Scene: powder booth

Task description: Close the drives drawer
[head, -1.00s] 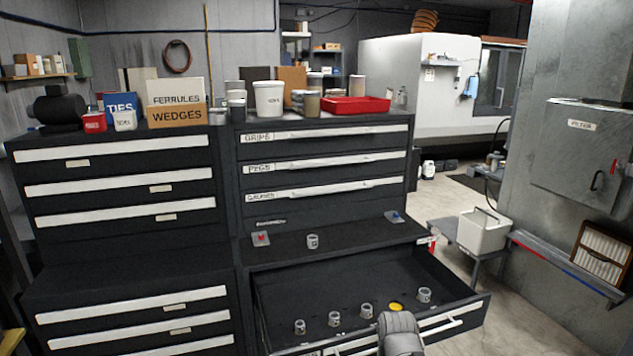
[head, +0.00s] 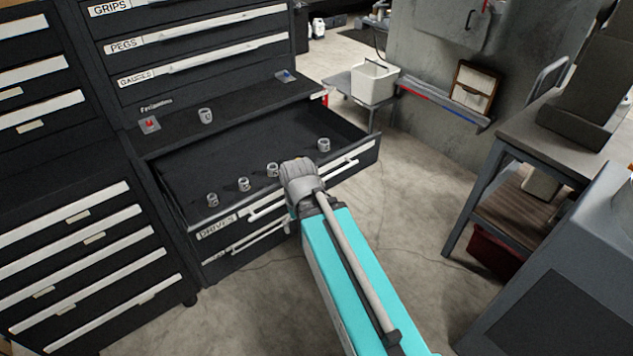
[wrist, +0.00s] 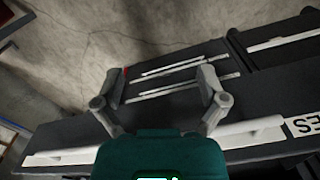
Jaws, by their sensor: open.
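The drives drawer (head: 235,160) stands pulled out below the cabinet's ledge in the head view, with a DRIVES label (head: 216,228) on its front. Several small grey cups (head: 323,144) stand inside it. A pale handle bar (head: 340,168) runs along its front, partly hidden by my arm. My wrist is at the middle of the drawer front; my fingers are hidden there. In the wrist view, my gripper (wrist: 160,82) is open and empty, its fingers spread above a dark drawer front with pale bars (wrist: 180,67). I cannot tell whether they touch anything.
A ledge (head: 240,108) above the drawer holds a grey cup (head: 206,115) and small red and blue items. A drawer cabinet (head: 75,240) stands at left. A workbench (head: 540,125) and grey box shapes stand at right. Floor (head: 410,220) lies open in front of the drawer.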

